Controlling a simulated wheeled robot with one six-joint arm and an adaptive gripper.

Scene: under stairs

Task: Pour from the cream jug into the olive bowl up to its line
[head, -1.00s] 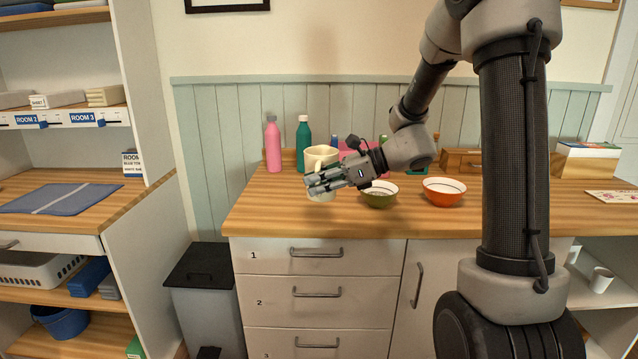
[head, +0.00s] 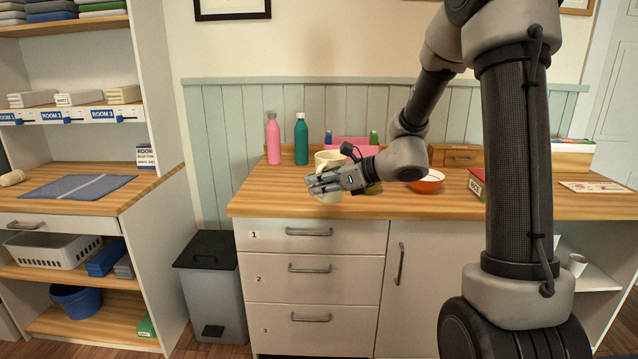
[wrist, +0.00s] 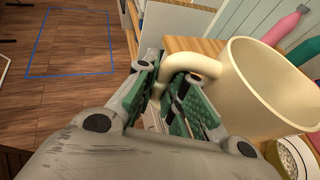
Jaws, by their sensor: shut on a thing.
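The cream jug (head: 326,159) is upright over the counter's left part, partly hidden by my gripper. My gripper (head: 318,184) is shut on its handle, which shows in the wrist view (wrist: 200,65). There the jug's wide round mouth and body (wrist: 262,98) fill the right side; I cannot see any liquid. The olive bowl (head: 374,188) is just right of the jug, mostly hidden behind my gripper in the head view. A pale bowl interior at the wrist view's lower right edge appears to be this bowl (wrist: 291,158).
An orange bowl (head: 427,182) stands right of the olive bowl. Pink (head: 273,140) and teal (head: 301,141) bottles stand behind the jug, with a pink bin (head: 352,146) further right. A red box (head: 476,183) is at the right. The counter's front left (head: 265,203) is clear.

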